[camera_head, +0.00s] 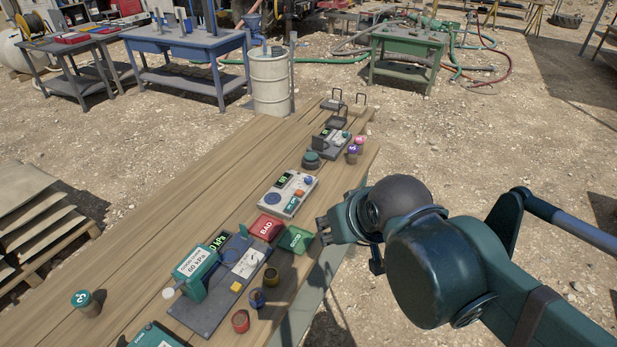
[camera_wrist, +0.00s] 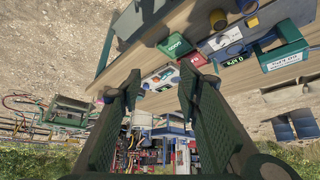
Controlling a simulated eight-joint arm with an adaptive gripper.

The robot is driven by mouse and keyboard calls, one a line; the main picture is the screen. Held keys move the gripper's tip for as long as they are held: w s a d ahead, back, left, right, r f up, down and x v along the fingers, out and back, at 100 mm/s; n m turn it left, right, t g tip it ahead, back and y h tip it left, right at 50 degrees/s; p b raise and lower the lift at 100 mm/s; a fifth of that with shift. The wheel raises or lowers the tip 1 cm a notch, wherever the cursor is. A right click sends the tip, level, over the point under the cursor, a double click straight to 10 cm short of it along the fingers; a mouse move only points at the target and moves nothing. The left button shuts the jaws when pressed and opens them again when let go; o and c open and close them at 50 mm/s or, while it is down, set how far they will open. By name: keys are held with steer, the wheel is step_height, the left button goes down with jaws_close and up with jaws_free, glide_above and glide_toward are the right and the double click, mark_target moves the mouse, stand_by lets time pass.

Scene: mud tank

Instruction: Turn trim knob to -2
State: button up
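No label reading "trim" is legible, so I cannot tell which control is the trim knob. A pale control panel (camera_head: 288,195) lies mid-bench with a green display, a blue round knob (camera_head: 309,181) and other coloured controls; its setting is unreadable. A smaller panel (camera_head: 333,143) sits farther back. A grey pressure unit (camera_head: 215,285) in front has a "0 kPa" display and a teal block marked "60 kPa". My gripper (camera_head: 322,229) is at the bench's right edge, beside the green block. In the wrist view my gripper (camera_wrist: 159,78) has its fingers apart, with nothing between them.
A red BAD block (camera_head: 266,227) and a green GOOD block (camera_head: 296,239) sit between pale panel and pressure unit. Small cups (camera_head: 241,321) stand near the front right edge. A dark round knob (camera_head: 311,160) stands behind the pale panel. The bench's left side (camera_head: 150,240) is mostly clear.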

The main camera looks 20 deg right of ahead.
steer(key=w+d+r+m+g+p, duration=0.1)
steer(key=w+r+m+g+p, duration=0.3)
steer(key=w, duration=0.8)
steer(key=m+g+p, duration=0.3)
steer(key=m+p, duration=0.4)
steer(key=p, duration=0.1)
glide_above(309, 178)
steer(key=shift+w+f, duration=0.1)
steer(key=shift+f, duration=7.75)
steer(key=shift+f, duration=0.1)
steer(key=shift+f, duration=3.8)
